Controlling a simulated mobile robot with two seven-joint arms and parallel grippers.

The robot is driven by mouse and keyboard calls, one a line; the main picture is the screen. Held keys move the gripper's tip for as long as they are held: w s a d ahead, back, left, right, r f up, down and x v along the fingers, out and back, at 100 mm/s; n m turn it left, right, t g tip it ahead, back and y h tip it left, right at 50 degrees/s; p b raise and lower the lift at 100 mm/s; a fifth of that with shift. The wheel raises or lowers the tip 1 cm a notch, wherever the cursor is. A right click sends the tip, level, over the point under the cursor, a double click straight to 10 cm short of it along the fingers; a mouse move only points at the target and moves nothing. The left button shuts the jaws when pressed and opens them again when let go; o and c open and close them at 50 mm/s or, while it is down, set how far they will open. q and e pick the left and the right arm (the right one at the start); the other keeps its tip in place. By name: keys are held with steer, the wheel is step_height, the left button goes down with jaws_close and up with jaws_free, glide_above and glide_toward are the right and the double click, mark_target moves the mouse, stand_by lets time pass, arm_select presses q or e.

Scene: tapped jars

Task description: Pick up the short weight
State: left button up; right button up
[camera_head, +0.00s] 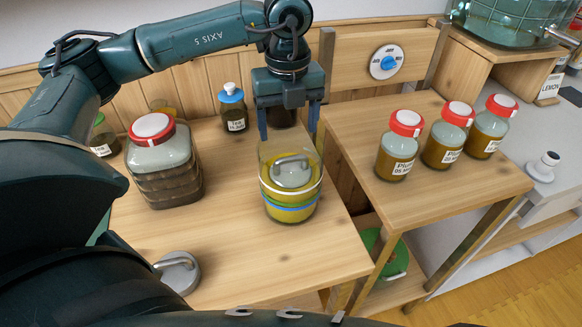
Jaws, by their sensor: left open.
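A grey weight with a bar handle (292,172) sits inside an open clear jar (290,213) with coloured bands and yellowish contents. A second grey weight with a handle (178,272) stands on the table at the lower left, partly hidden by my dark arm. I cannot tell for sure from their visible parts which is the short one. My left gripper (288,131) points down above and just behind the jar, its two fingers spread apart with nothing between them. It appears clear of the handle. My right gripper is not in view.
A big red-lidded jar (162,165) stands left of the open jar. A blue-capped bottle (232,107) is behind. Three red-lidded jars (442,140) stand on the right table.

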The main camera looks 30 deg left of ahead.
mark_target(291, 157)
arm_select(q)
step_height(291, 157, down, 3)
steer(key=f, duration=0.2)
steer(key=d+f+p, duration=0.1)
steer(key=f, duration=0.1)
steer(key=shift+s, duration=0.25)
steer(key=shift+f, duration=0.65)
steer(key=shift+c, duration=0.5)
